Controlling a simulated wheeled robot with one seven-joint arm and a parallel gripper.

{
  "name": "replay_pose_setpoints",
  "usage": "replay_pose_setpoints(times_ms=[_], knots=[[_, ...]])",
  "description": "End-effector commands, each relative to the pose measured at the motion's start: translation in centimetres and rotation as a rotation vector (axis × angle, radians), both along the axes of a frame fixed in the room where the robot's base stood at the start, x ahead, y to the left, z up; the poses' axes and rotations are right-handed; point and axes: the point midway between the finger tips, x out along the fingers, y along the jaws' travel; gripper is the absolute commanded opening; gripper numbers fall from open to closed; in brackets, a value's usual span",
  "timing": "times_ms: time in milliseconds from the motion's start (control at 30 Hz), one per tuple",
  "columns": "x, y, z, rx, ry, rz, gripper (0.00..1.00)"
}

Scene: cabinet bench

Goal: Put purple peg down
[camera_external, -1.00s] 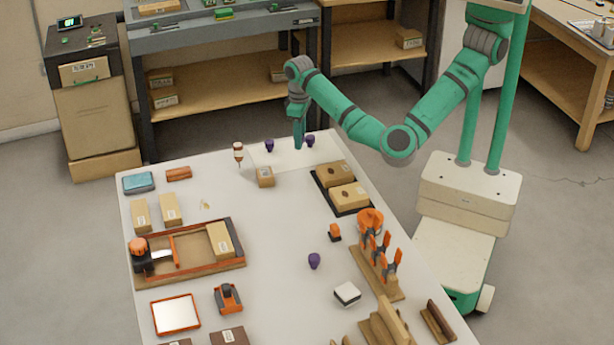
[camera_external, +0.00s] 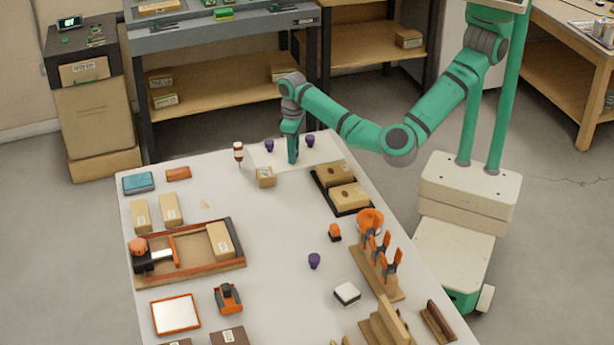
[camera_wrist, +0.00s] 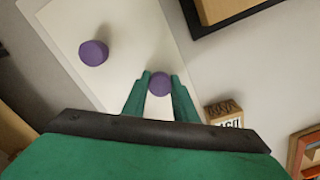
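My gripper (camera_wrist: 160,80) points down, low over the far end of the table. Its two green fingers are closed about a purple peg (camera_wrist: 160,84), with one finger against each side. In the external view my gripper (camera_external: 292,160) hides most or all of this held peg. A second purple peg (camera_wrist: 93,52) stands on the white mat (camera_wrist: 72,22); it shows right of my gripper in the external view (camera_external: 310,140). A third peg (camera_external: 269,146) stands on the mat to the left of my gripper. Another purple peg (camera_external: 314,261) stands apart on the middle of the table.
A small cardboard box (camera_external: 265,178) sits just in front of the mat. A dark tray with boxes (camera_external: 324,190) lies to the right, and a small brown-and-white bottle (camera_external: 238,153) stands to the left. The table's middle is largely clear.

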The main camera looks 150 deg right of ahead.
Motion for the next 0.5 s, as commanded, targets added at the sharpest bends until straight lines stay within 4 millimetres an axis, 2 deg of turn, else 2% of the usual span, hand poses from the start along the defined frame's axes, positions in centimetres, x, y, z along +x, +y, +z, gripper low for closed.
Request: replay_pose_setpoints(times_ms=[33,67,367,500], knots=[[-0.01,0.0,0.01,0.0,0.0,0.0,0.37],[-0.01,0.0,0.02,0.0,0.0,0.0,0.44],[0.01,-0.01,0.08,0.0,-0.001,0.0,0.44],[0.01,-0.04,0.87,-0.001,-0.001,0.001,0.44]])
